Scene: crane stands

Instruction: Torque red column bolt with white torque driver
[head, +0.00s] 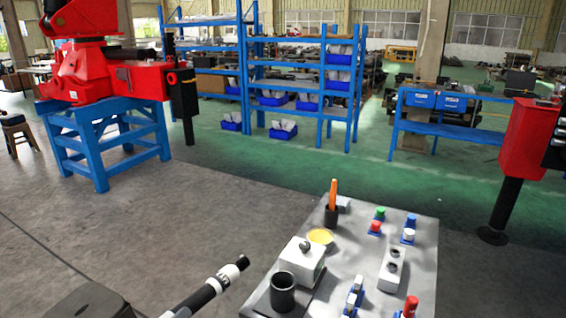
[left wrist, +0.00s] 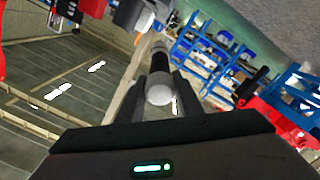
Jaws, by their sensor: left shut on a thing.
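The white torque driver (head: 204,291) has a white shaft with black bands and tip. It slants up to the right at the bottom of the head view, over the bare floor left of the grey table. In the left wrist view my left gripper (left wrist: 160,100) is shut on the driver, whose white rounded part (left wrist: 159,94) sits between the fingers with a black shaft beyond. A red crane column (head: 85,70) stands on a blue stand at the left, apart from the driver. I cannot make out its bolt. My right gripper is not in view.
The grey table (head: 333,291) carries a white block (head: 299,258), a black cup (head: 283,292), an orange-handled tool (head: 333,195) and several small coloured parts. Blue shelves (head: 288,85) stand behind. Another red unit (head: 526,138) is at the right.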

